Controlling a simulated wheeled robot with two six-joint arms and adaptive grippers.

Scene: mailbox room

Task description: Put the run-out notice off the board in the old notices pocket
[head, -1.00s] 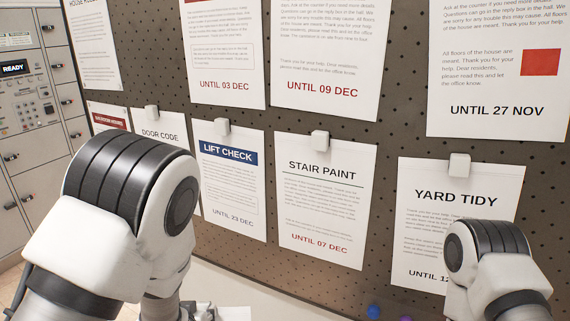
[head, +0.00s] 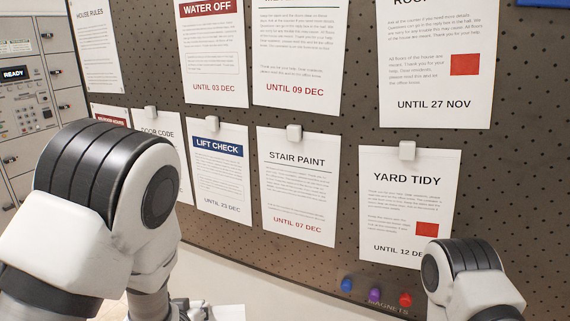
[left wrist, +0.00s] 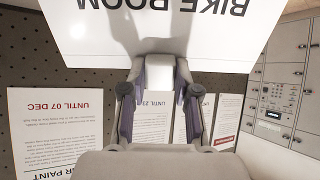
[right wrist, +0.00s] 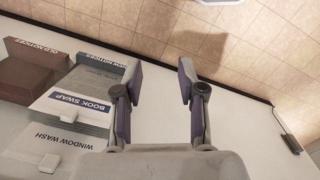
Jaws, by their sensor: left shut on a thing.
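My left gripper (left wrist: 159,78) is shut on the white clip at the edge of a white notice headed BIKE ROOM (left wrist: 200,40). The rest of that notice runs out of the left wrist view, so its date is hidden. In the right wrist view, the brown old notices pocket (right wrist: 32,78) stands on a pale surface at the left, its label facing up. My right gripper (right wrist: 158,78) is open and empty, to the right of the pockets. In the head view my arm links show, but the fingertips are not clear.
The grey new notices pocket (right wrist: 98,75) holds a BOOK SWAP sheet beside the old notices pocket. A WINDOW WASH sheet (right wrist: 50,150) lies in front. The pegboard (head: 345,180) carries several notices, including STAIR PAINT (head: 297,190) and YARD TIDY (head: 405,205). Magnets sit at its lower edge.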

